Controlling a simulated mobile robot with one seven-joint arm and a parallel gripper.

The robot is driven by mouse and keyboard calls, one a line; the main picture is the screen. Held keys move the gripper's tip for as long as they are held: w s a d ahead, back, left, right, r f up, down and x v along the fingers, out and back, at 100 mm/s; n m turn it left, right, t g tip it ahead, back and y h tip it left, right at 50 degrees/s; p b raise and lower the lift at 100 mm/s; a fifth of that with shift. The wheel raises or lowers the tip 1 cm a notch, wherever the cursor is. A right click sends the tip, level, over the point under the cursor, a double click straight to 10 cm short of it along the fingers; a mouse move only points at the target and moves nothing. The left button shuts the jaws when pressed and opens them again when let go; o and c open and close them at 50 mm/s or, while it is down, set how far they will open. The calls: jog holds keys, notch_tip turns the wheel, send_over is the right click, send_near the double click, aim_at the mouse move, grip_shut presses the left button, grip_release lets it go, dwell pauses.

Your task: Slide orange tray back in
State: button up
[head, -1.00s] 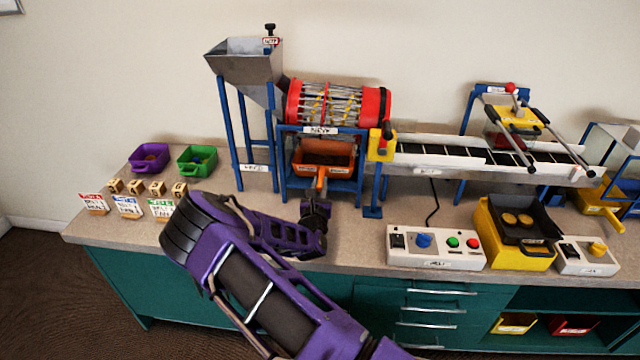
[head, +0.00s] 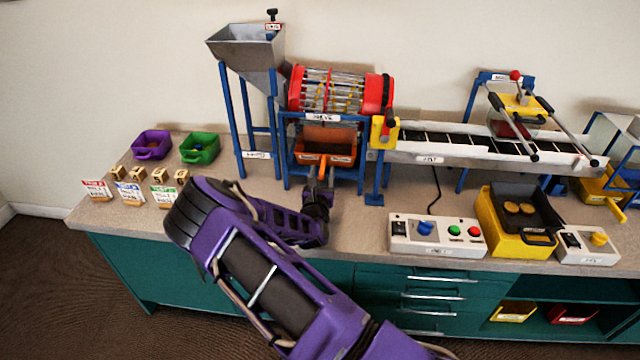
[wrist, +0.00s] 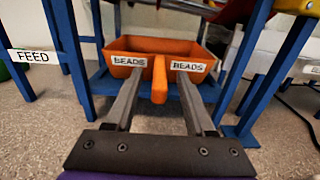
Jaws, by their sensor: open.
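The orange tray (head: 325,147), labelled BEADS, sits on the lower shelf of the blue stand (head: 361,165), beneath the red-ended drum (head: 340,90). In the wrist view the tray (wrist: 190,50) faces me, its handle (wrist: 159,82) sticking out toward me. My gripper (head: 318,174) is at the front of the tray. In the wrist view my gripper (wrist: 160,76) is open, one finger on each side of the handle, with gaps between. The fingertips are close to the tray front; I cannot tell if they touch it. The tray's back is hidden under the drum.
A FEED label (wrist: 28,57) hangs on the blue hopper stand at left. Purple (head: 151,145) and green (head: 199,148) bins and small wooden blocks are further left. A white control box (head: 437,236) stands at the right front. A conveyor (head: 450,145) runs right.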

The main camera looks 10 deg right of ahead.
jog(key=p+v, duration=0.1)
jog(key=v, duration=1.6)
